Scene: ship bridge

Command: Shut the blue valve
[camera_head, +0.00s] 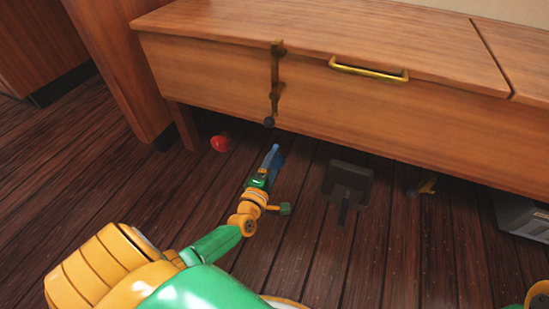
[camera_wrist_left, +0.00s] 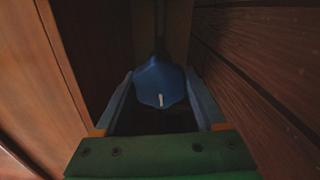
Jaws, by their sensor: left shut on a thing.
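The blue valve (camera_wrist_left: 160,80) is a rounded blue handle with a small white mark near its lower edge in the left wrist view. It sits between the two fingers of my left gripper (camera_wrist_left: 160,100), which is shut on it. In the head view my left gripper (camera_head: 272,160) reaches low under the front edge of the wooden bench. There the valve and the blue-grey fingers blend together, so the valve's outline is hard to make out. My right gripper is not in view.
A red valve (camera_head: 220,143) is left of my gripper under the wooden bench (camera_head: 210,75). A grey box (camera_head: 522,215) stands far right.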

